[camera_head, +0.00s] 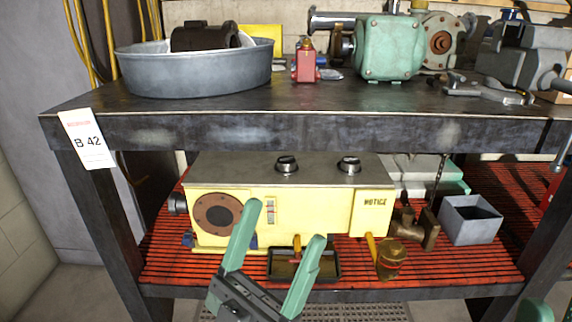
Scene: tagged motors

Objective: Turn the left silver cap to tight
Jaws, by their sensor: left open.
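The left silver cap (287,163) sits on top of a yellow motor housing (325,212) on the lower shelf. A similar right cap (349,163) sits on the same housing. My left gripper (284,222), with green fingers, is open in front of the housing, below the left cap and apart from it. Nothing shows between its fingers. A green piece at the bottom right edge looks like part of my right gripper (535,309); its jaws are mostly out of frame.
The dark workbench top (300,103) overhangs the lower shelf above the caps. A grey metal box (470,220) and brass fittings (391,258) stand right of the housing. A dark tray (328,268) lies in front. On the bench are a round basin (195,75) and a green motor (388,48).

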